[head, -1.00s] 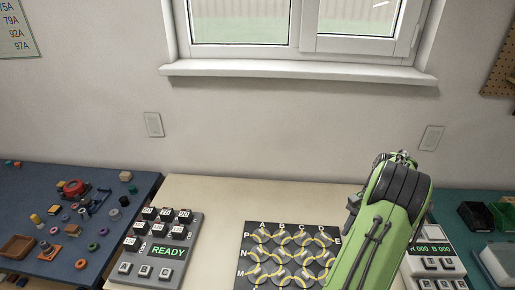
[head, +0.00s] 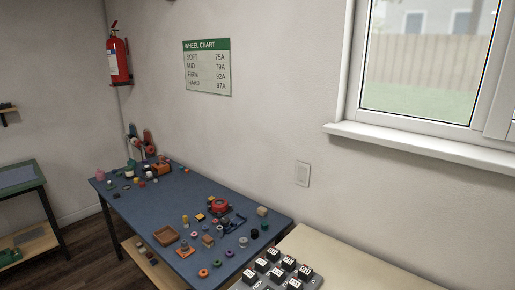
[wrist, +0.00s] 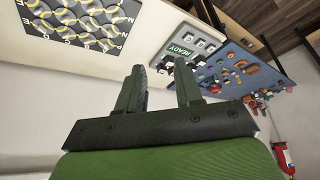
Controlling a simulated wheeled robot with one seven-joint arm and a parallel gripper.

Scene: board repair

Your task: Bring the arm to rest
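My gripper (wrist: 160,88) shows in the wrist view with its two dark fingers apart and nothing between them. It is in the air, and the cream table with the dark lettered board (wrist: 82,22) and the grey READY box (wrist: 185,48) lie beyond it. The board carries rows of round tiles with yellow curves. The arm and gripper are out of the head view. There the grey box (head: 283,272) shows only in part at the bottom edge, and the lettered board is out of frame.
A blue table (head: 150,222) holds many small coloured parts and a wooden tray (head: 165,236). It also shows in the wrist view (wrist: 262,72). A fire extinguisher (head: 119,58) and a wheel chart (head: 207,68) hang on the walls. Another table (head: 22,180) stands far left.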

